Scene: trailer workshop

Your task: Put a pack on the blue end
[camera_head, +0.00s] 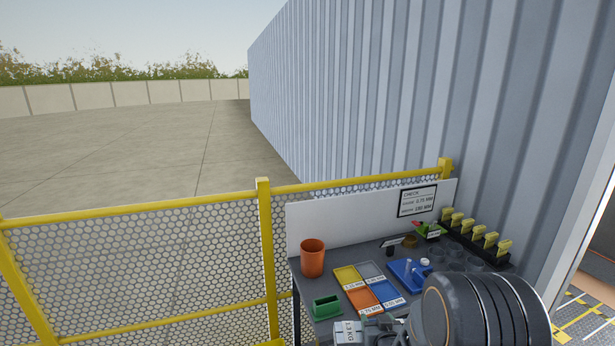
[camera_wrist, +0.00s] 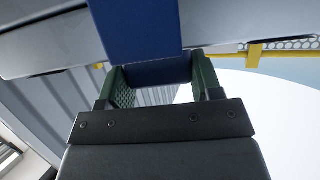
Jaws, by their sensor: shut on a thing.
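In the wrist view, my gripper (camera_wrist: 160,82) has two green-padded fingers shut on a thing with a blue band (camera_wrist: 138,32). Broad pale grey surfaces lie on both sides of the band, and I cannot tell whether they belong to the held thing. In the head view, my dark rounded arm covers the bench's front right. A pale block with lettering (camera_head: 348,333) shows at the bottom edge beside it. Several yellow pieces (camera_head: 475,232) stand in a black rack; I cannot tell if they are packs. A blue panel (camera_head: 384,293) lies among the coloured panels.
The dark bench (camera_head: 330,279) holds an orange cup (camera_head: 312,258), a green holder (camera_head: 326,307), a blue tray (camera_head: 405,272) and several round dark containers. A white backboard (camera_head: 330,227) stands behind. Yellow mesh fencing (camera_head: 150,270) runs along the left.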

